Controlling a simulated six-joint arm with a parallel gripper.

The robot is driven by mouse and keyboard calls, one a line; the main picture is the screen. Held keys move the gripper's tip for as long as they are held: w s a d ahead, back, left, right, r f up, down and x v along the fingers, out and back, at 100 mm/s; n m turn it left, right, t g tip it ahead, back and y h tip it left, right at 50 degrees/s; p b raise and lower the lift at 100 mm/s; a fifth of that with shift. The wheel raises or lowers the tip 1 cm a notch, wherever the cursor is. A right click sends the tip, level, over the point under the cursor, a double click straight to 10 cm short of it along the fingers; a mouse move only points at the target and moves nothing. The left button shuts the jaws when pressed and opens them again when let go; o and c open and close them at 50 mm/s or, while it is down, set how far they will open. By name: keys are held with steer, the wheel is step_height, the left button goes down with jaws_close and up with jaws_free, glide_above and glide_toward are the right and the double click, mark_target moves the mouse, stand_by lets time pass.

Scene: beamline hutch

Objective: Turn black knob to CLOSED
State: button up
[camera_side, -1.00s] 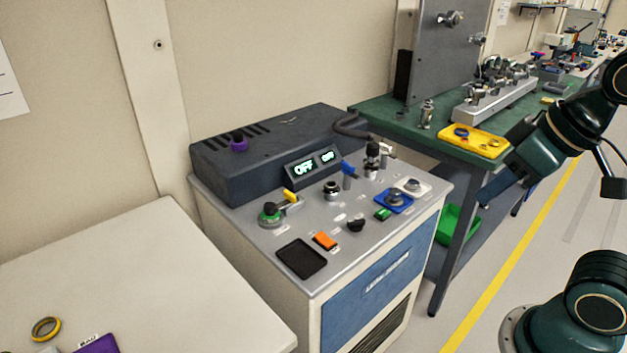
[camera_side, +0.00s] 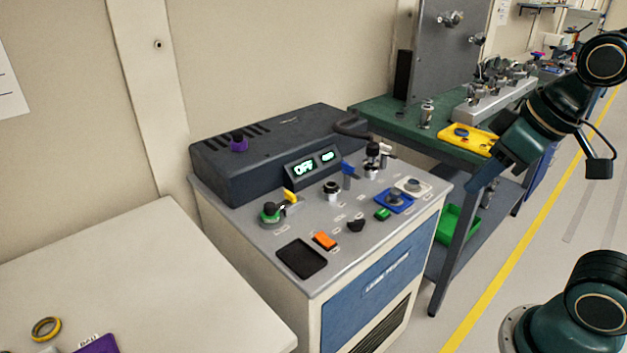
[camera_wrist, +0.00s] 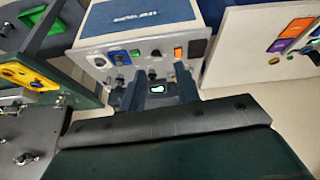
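The black knob (camera_side: 356,225) sits near the front edge of the grey panel top (camera_side: 330,250), between an orange switch (camera_side: 325,240) and a green button (camera_side: 383,214). It also shows in the wrist view (camera_wrist: 155,53), small, beyond my fingers. Its pointer direction and any CLOSED label are too small to read. My gripper (camera_side: 482,180) hangs to the right of the cabinet, well apart from the knob. In the wrist view my two fingers (camera_wrist: 160,88) stand apart with nothing visible between them, so it is open.
Other controls crowd the panel: a green-based dark knob (camera_side: 270,212), a blue lever (camera_side: 347,168) and a blue-plated dial (camera_side: 395,198). A dark unit (camera_side: 265,150) with a display reading OFF stands behind.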

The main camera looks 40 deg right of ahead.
steer(key=w+n+g, duration=0.2)
steer(key=w+n, duration=0.1)
steer(key=w, duration=0.5)
steer(key=n+g, duration=0.3)
steer(key=n, duration=0.5)
glide_above(354, 221)
step_height(354, 221, down, 11)
steer(key=shift+f, duration=0.2)
steer(key=shift+f, duration=0.1)
step_height(354, 221, down, 14)
steer(key=shift+r, duration=0.2)
jaws_close()
